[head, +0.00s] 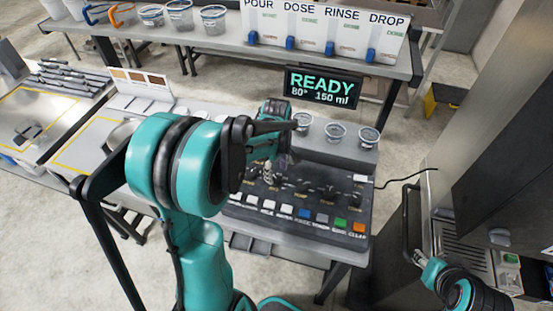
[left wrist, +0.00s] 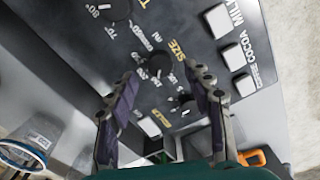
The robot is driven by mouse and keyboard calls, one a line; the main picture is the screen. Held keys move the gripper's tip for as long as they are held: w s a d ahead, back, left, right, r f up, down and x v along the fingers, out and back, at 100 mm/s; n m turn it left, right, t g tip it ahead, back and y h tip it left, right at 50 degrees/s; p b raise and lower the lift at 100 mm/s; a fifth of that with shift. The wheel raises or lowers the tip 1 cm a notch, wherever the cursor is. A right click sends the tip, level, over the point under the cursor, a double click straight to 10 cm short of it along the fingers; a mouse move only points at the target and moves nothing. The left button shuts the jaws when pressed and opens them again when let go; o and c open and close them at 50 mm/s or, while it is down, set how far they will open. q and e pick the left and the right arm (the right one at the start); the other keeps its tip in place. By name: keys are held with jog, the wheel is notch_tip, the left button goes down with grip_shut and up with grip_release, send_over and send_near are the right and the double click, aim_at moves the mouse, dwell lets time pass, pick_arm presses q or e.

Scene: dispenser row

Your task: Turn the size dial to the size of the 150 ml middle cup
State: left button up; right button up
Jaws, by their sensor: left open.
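The dark size dial (left wrist: 157,67) has a white pointer mark and sits beside the yellow SIZE lettering in the left wrist view. My left gripper (left wrist: 165,79) is open, its fingertips on either side of this dial; I cannot tell whether they touch it. In the head view my left arm hides part of the dark control panel (head: 330,205). The screen (head: 322,87) reads READY, 80° and 150 ml. The middle cup (head: 336,132) stands between two others on the grey ledge. My right arm shows at the lower right, its gripper (head: 420,258) too small to read.
Another dial (left wrist: 185,101) lies close to the right finger. The temperature dial (left wrist: 114,9) is farther up. Coloured buttons (head: 341,223) line the panel's front edge. A back shelf holds several cups (head: 180,15) and a POUR, DOSE, RINSE, DROP board (head: 325,35).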

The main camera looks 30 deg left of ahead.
aim_at(277, 180)
pick_arm(q)
notch_tip(277, 180, up, 9)
jog(key=shift+f, duration=0.1)
dwell(0.6)
jog(key=shift+s+d+f+m+t+b, duration=1.1)
jog(key=shift+s+d+m, duration=0.8)
jog(key=shift+m, duration=0.8)
jog(key=shift+s+d+f+m+t+b, duration=0.75)
jog(key=shift+s+d+m+t+b, duration=0.9)
jog(key=shift+m, duration=1.05)
jog(key=shift+s+d+f+m+t+b, duration=0.9)
jog(key=shift+s+d+m, duration=1.2)
jog(key=shift+m, duration=0.6)
